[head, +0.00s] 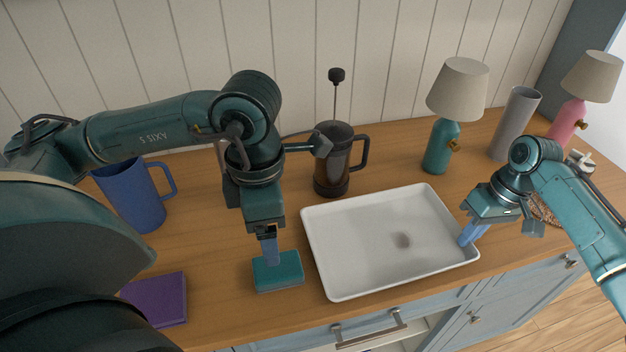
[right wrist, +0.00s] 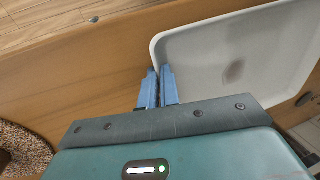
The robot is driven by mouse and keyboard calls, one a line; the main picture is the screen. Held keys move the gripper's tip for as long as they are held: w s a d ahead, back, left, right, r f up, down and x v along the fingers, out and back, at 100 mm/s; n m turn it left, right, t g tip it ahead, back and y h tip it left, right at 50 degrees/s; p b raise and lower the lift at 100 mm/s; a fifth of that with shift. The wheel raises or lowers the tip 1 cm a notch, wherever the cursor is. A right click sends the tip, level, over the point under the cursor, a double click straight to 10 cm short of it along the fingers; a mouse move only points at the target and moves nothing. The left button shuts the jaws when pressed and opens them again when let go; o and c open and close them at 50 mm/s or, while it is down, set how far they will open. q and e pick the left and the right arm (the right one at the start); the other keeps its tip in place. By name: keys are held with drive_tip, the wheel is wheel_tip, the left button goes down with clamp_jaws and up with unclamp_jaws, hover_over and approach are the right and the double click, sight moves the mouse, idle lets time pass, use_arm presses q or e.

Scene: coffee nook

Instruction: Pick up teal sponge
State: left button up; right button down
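The teal sponge (head: 278,271) is a flat block with a lighter underside, lying on the wooden counter left of the white tray (head: 318,262). My left gripper (head: 270,252) points down at the sponge, its blue finger over or touching the sponge's back part. Only one finger shows clearly, so I cannot tell whether it is open or holds the sponge. My right gripper (head: 470,236) is at the tray's right rim. In the right wrist view its two blue fingers (right wrist: 158,88) are close together, with the tray's rim (right wrist: 153,48) running between them.
A blue pitcher (head: 135,200) and purple block (head: 158,298) are at the left. A French press (head: 333,170) stands behind the tray. A teal lamp (head: 440,146), grey cylinder (head: 514,124) and pink lamp (head: 568,118) stand at the back right. The tray holds only a dark spot.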

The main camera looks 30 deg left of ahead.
use_arm(q)
wheel_tip(320, 180, down, 6)
drive_tip(key=shift+f, duration=0.1)
drive_tip(key=shift+w+d+f, duration=0.1)
drive_tip(key=shift+f, duration=1.4)
drive_tip(key=shift+w+d+f, duration=0.1)
drive_tip(key=shift+f, duration=1.35)
drive_tip(key=shift+c, duration=0.5)
drive_tip(key=c, duration=1)
wheel_tip(320, 180, up, 10)
drive_tip(key=shift+r, duration=0.1)
